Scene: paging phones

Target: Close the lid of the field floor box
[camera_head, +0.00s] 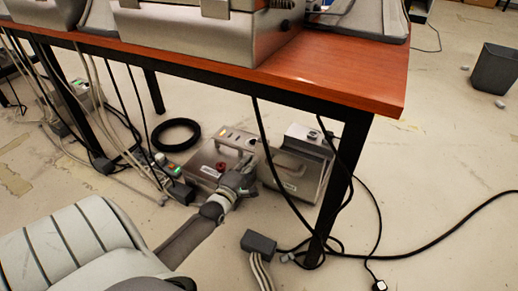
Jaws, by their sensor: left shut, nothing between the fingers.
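A metal floor box stands on the floor under the table. Its top panel (207,160) carries a red knob (221,166), small switches and a carrying handle. A grey metal part with a handle (292,166) sits directly to its right; I cannot tell whether this is the box's lid or a separate case. My left gripper (246,168) is shut and empty, at the right side of the panel, in front of the seam between the two parts. It hides part of that seam, and I cannot tell whether it touches the box. My right gripper is not in view.
A wooden table (350,85) with a black leg (338,190) stands over the box, with metal cases on top. Black cables hang in front of the box. The floor at right is mostly clear.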

